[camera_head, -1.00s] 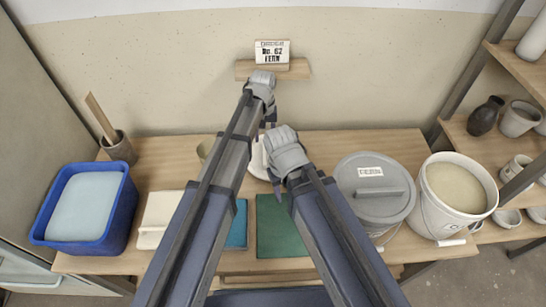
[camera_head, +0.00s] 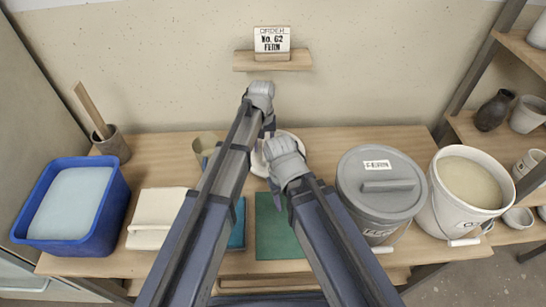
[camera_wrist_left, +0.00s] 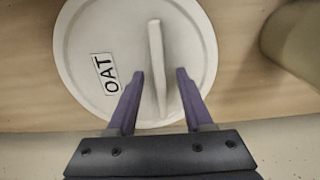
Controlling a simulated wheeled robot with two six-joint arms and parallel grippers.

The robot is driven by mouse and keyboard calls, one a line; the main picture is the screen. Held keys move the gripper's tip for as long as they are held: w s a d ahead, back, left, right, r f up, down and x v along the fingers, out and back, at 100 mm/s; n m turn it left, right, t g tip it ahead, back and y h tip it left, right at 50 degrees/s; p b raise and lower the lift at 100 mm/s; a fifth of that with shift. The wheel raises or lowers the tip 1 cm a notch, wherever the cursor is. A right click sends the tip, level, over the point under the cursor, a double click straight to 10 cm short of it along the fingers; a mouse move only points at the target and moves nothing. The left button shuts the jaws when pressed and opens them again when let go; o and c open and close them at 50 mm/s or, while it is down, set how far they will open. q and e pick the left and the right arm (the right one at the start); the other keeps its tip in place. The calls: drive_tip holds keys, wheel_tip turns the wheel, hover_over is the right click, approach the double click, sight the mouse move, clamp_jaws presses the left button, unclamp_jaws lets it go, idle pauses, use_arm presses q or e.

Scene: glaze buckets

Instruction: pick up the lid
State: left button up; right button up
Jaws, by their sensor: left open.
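A round off-white lid marked OAT (camera_wrist_left: 85,45) lies on the wooden table, with a straight bar handle (camera_wrist_left: 156,50) across its top. In the head view the lid (camera_head: 257,162) is mostly hidden behind my arms. My left gripper (camera_wrist_left: 159,75) is open, with one finger on each side of the handle and a gap to it on both sides. In the head view the left gripper (camera_head: 268,128) points down over the lid. My right gripper (camera_head: 278,190) hangs close by, at the lid's near right edge; its jaws are not clear.
A grey bucket (camera_head: 378,215) with a grey lid marked FERN (camera_head: 375,170) stands right, next to an open pale bucket (camera_head: 437,215). A blue tub (camera_head: 100,215), folded cloth (camera_head: 155,225) and green mat (camera_head: 280,235) lie left to centre. A FERN order card (camera_head: 271,40) stands on the wall ledge.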

use_arm(q)
drive_tip(key=shift+f, duration=0.2)
idle(0.5)
clamp_jaws()
idle(0.6)
